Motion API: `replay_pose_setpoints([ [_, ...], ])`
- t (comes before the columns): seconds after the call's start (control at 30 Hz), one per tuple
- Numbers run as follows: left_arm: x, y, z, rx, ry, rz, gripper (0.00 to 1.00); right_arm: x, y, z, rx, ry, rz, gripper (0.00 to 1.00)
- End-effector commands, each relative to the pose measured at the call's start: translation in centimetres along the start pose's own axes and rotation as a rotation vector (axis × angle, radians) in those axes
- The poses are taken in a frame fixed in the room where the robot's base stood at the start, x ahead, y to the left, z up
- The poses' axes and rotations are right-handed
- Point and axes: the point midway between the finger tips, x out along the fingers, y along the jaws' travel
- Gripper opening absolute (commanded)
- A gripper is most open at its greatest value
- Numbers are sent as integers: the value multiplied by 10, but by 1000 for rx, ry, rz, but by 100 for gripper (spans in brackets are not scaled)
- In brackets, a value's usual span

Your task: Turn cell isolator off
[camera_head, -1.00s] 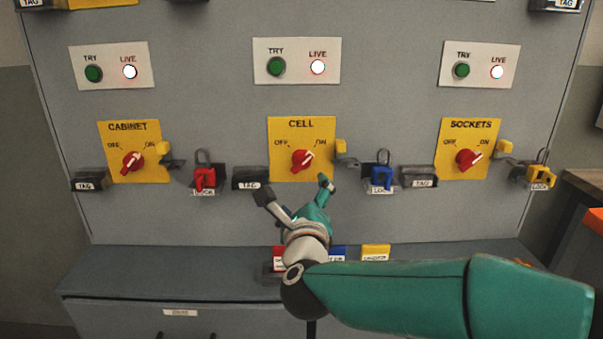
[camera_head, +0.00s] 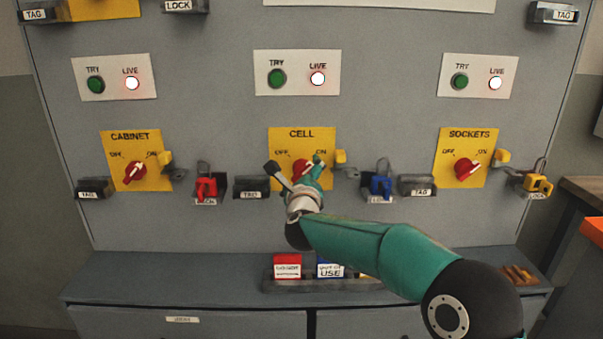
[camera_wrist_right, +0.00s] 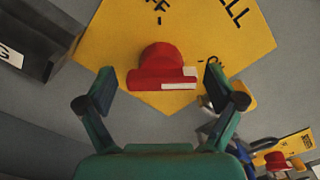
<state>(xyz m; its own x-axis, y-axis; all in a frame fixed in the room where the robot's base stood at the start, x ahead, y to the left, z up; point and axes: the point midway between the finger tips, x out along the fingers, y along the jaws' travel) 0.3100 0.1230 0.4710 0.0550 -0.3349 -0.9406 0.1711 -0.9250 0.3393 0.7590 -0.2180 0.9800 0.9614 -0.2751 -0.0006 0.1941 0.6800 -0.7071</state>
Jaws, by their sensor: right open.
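The cell isolator is a red rotary knob (camera_head: 304,167) on a yellow plate (camera_head: 302,132) marked CELL, OFF and ON. Its white mark points up right towards ON. Its white LIVE lamp (camera_head: 318,78) is lit, beside a green TRY button (camera_head: 277,78). My right gripper (camera_head: 295,166) is open in front of the knob and hides its lower part. In the right wrist view the red knob (camera_wrist_right: 160,70) sits between and just beyond the open fingertips of the gripper (camera_wrist_right: 159,86). I see no contact. My left gripper is not in view.
CABINET knob (camera_head: 135,172) and SOCKETS knob (camera_head: 467,168) flank it. A red padlock (camera_head: 206,188), a blue padlock (camera_head: 381,186) and a yellow padlock (camera_head: 538,184) hang on LOCK holders. A grey ledge (camera_head: 190,276) with a tray of coloured tags (camera_head: 288,267) lies below.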

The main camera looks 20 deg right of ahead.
Motion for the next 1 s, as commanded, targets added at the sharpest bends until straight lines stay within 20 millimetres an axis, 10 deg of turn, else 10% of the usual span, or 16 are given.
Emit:
replay_pose_setpoints([
  [0.23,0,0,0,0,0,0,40,1,0,0,0,0,0,92],
  [0.6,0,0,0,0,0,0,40,0,0,-1,0,1,0,32],
  [1.0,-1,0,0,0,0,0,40,0,2,-1,-62,0,5,32],
])
